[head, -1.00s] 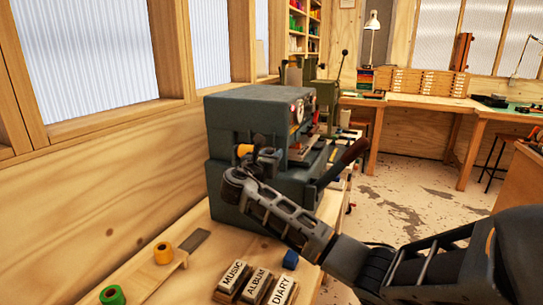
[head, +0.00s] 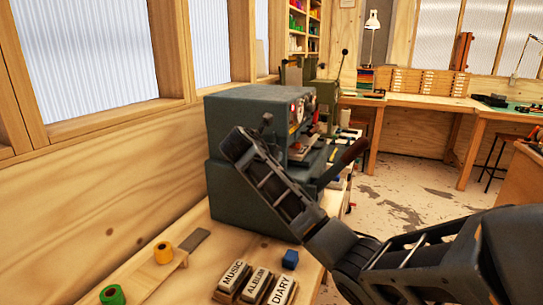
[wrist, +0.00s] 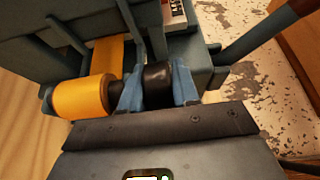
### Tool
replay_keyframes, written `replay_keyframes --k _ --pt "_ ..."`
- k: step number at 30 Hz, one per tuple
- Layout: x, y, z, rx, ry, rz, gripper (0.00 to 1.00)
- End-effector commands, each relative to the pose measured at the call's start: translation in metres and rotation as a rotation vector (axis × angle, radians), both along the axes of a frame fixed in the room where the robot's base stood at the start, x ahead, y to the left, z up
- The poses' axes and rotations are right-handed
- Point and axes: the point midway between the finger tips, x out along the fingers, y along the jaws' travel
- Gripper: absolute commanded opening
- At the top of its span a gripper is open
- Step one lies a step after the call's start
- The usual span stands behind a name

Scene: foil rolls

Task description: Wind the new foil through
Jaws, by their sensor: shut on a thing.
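The foil machine (head: 245,112) is a dark grey-blue box on the bench. In the wrist view a yellow foil roll (wrist: 82,98) sits on its spindle, with a yellow strip (wrist: 108,52) running up from it into the machine. A black knob (wrist: 158,76) is at the roll's right, on the same axis. My gripper (wrist: 157,92) is shut on this knob, one blue-grey finger on each side. In the head view my wrist covers the gripper, the knob and the machine's roll.
A yellow roll (head: 163,253) stands on a wooden strip, with a green roll (head: 112,295) nearer. Labelled blocks (head: 257,286) and a small blue block (head: 290,258) lie on the bench. The machine's long lever (head: 347,158) sticks out to the right.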

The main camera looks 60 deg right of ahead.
Motion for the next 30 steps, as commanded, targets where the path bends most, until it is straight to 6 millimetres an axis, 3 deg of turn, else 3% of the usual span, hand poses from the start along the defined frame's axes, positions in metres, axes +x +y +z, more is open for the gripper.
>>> replay_keyframes --k 19,20,26,30 --pt "0.0 -0.0001 -0.0004 0.068 0.007 0.0 0.0" --pt "0.0 -0.0001 -0.0004 0.068 0.007 0.0 0.31" --pt "0.0 -0.0001 -0.0004 0.067 0.006 -0.001 0.5" --pt "0.0 0.0 -0.0004 0.067 0.006 -0.001 0.51"
